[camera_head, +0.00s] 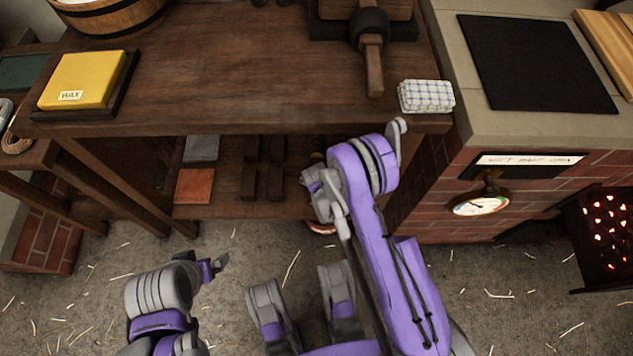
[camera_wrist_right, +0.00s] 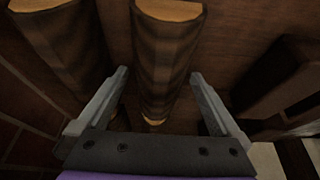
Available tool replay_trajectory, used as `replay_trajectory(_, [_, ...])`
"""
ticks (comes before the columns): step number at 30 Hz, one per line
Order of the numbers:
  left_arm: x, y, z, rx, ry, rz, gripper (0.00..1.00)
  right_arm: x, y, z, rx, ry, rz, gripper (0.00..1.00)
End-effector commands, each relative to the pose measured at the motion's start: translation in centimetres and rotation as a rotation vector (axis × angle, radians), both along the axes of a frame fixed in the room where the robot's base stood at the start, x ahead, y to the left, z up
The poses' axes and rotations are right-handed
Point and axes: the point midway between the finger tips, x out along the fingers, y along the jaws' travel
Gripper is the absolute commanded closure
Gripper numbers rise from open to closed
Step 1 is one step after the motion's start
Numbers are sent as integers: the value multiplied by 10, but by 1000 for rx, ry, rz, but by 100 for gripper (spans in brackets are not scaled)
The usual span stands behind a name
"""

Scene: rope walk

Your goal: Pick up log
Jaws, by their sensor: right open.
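Two brown logs with pale cut ends show in the right wrist view: a middle log (camera_wrist_right: 168,48) and a left log (camera_wrist_right: 62,45). My right gripper (camera_wrist_right: 159,76) is open, with one finger on each side of the middle log's near part. I see no finger closed on it. In the head view my right arm reaches to the lower shelf under the wooden table and hides most of what lies there, so I cannot make out the logs. My left gripper (camera_head: 213,268) is low over the floor, away from the shelf. Its jaw opening is unclear.
The wooden table (camera_head: 240,95) overhangs the lower shelf (camera_head: 225,211), which holds a red block (camera_head: 194,186), a grey block (camera_head: 201,148) and dark blocks (camera_head: 262,165). A brick stove (camera_head: 445,180) with a gauge (camera_head: 480,205) stands to the right. Straw-strewn floor is open in front.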

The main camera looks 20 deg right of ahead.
Motion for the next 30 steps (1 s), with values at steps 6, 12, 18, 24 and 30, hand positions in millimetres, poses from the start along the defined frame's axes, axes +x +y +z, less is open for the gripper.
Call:
replay_trajectory(6, [0, 0, 0, 0, 0, 0, 3, 0, 0, 1, 0, 0, 0, 13])
replay_trajectory(12, [0, 0, 0, 0, 0, 0, 3, 0, 0, 1, 0, 0, 0, 49])
replay_trajectory(18, [0, 0, 0, 0, 0, 0, 3, 0, 0, 1, 0, 0, 0, 85])
replay_trajectory(24, [0, 0, 0, 0, 0, 0, 3, 0, 0, 1, 0, 0, 0, 92])
replay_trajectory(30, [-1, 0, 3, 0, 1, 0, 3, -1, 0, 14, 0, 0, 0, 92])
